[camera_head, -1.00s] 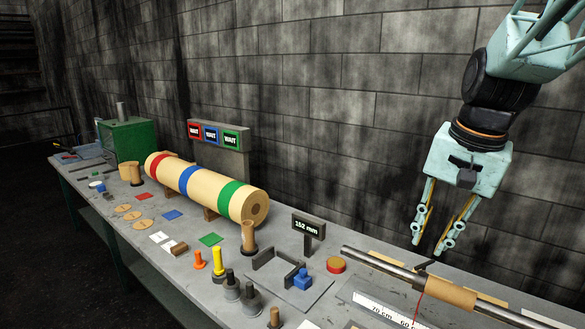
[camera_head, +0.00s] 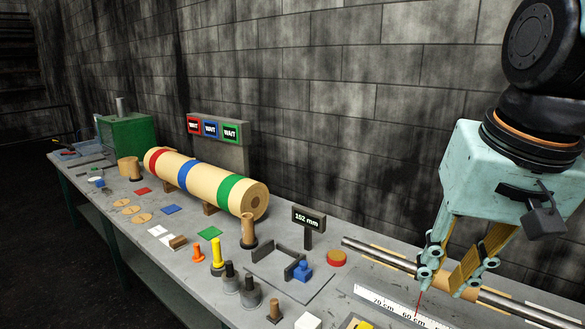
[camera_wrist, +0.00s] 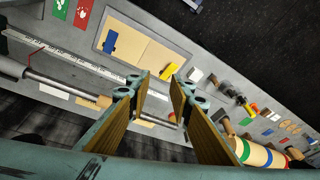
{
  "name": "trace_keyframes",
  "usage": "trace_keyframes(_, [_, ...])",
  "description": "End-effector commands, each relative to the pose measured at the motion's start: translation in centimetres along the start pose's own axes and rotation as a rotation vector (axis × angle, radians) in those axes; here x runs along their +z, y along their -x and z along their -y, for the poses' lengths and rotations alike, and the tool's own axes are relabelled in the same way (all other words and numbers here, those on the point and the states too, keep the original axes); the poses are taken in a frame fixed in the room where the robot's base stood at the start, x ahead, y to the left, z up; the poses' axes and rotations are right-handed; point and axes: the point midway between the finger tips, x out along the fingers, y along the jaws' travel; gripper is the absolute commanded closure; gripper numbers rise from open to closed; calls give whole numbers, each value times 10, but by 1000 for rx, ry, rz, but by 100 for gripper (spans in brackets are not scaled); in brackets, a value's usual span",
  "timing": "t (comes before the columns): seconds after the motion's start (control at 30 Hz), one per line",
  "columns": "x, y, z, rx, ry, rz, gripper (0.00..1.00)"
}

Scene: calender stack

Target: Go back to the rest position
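My gripper (camera_head: 456,276) is at the right in the head view, its fingers pointing down in front of a metal bar (camera_head: 368,251) with a tan sleeve. In the wrist view my gripper (camera_wrist: 165,80) shows two separate fingers with an empty gap. The bar (camera_wrist: 60,88) passes behind the fingers there, apparently below them. Part of the sleeve is hidden by the fingers in the head view. I cannot tell exactly how high the fingertips are above the bar.
A tan roll (camera_head: 205,183) with red, blue and green bands lies on the grey bench. A "152 mm" display (camera_head: 308,220) stands mid-bench. A white ruler (camera_head: 398,303) lies before the bar. Small weights and pegs crowd the front. A block wall (camera_head: 350,110) stands behind.

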Motion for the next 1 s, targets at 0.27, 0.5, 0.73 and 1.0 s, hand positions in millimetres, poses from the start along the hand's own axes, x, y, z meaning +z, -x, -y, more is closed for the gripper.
trace_keyframes(0.27, [50, 2, -3, 2, 107, -21, 80])
trace_keyframes(0.5, [90, 1, -8, 4, 196, -39, 80])
trace_keyframes(0.73, [116, -1, -14, 8, 257, -50, 80])
trace_keyframes(1.0, [125, -2, -16, 9, 277, -52, 80])
